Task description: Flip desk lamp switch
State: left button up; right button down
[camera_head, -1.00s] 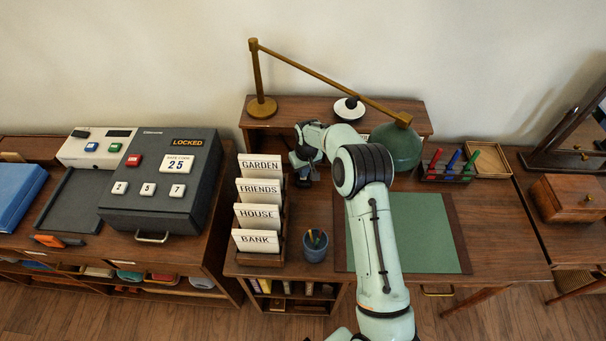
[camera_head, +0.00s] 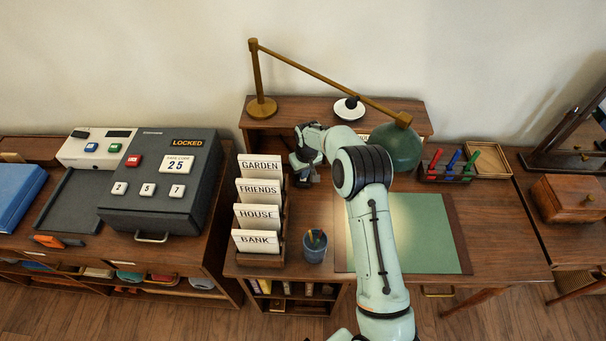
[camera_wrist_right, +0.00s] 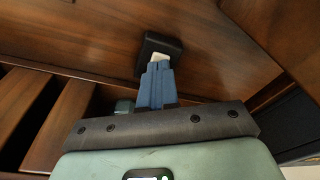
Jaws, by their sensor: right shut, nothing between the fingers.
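The desk lamp has a brass base and post (camera_head: 258,85), a long slanting arm and a green dome shade (camera_head: 398,150) over the desk. A pale patch of light lies on the green desk mat (camera_head: 430,230) below the shade. In the right wrist view, a small dark switch box with a pale switch (camera_wrist_right: 160,56) sits on a wooden surface. My right gripper (camera_wrist_right: 157,68) is shut and empty, its blue fingertips at the pale switch; I cannot tell whether they touch. In the head view my right gripper (camera_head: 304,180) is partly hidden by its wrist. My left gripper is out of view.
A rack of labelled cards (camera_head: 259,215) stands just left of the right gripper. A pen cup (camera_head: 315,248) is in front. A pen holder (camera_head: 449,172) and a wooden tray (camera_head: 487,160) are at the right. A grey lockbox (camera_head: 160,180) is at far left.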

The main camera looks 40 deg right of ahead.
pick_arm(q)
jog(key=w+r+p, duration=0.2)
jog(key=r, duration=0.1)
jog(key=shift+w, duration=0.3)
pick_arm(e)
notch_tip(320, 180, up, 7)
jog(key=shift+f, duration=0.2)
jog(key=shift+f, duration=0.1)
